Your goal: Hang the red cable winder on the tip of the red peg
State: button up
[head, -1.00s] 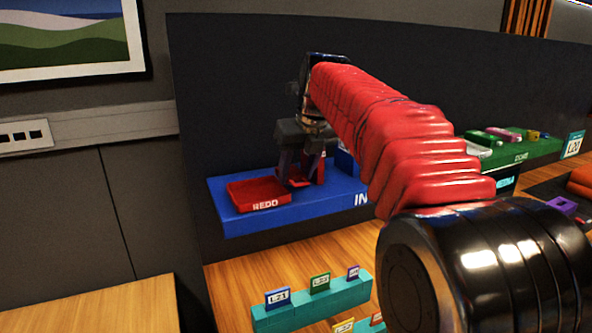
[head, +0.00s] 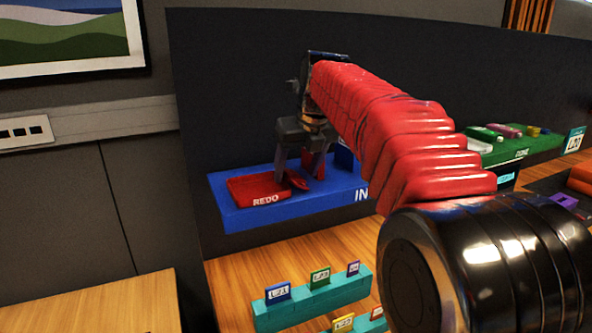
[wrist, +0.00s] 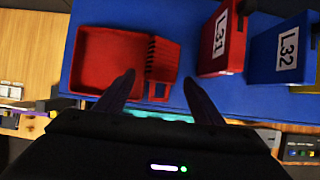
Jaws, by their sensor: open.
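A red ribbed piece with a loop-like end, which looks like the red cable winder (wrist: 162,62), lies at the right edge of the red tray (wrist: 88,60) in the wrist view. It seems to overlap the tray's rim. In the head view the winder (head: 298,181) is a small red shape beside the REDO tray (head: 250,199), partly hidden by my fingers. My gripper (head: 300,172) is open above it; in the wrist view the fingertips (wrist: 159,77) are apart on either side of the piece, with no visible grip. I cannot make out the red peg.
The tray stands on a blue shelf (head: 232,218) against a dark panel. A red box labelled L31 (wrist: 219,48) and a blue box labelled L32 (wrist: 280,52) stand right of the winder. A teal rack with tags (head: 310,303) is below. A green DONE shelf (head: 515,152) is at right.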

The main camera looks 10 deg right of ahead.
jog(key=shift+r, duration=0.45)
jog(key=v, duration=1.2)
jog(key=shift+r, duration=0.1)
jog(key=s+a+f+n+h, duration=0.1)
jog(key=s+f+n, duration=2.7)
jog(key=n, duration=0.5)
jog(key=shift+s+a+f+n, duration=0.25)
jog(key=shift+s+f+n, duration=0.15)
jog(key=shift+f, duration=0.35)
jog(key=shift+o, duration=0.5)
jog(key=o, duration=0.9)
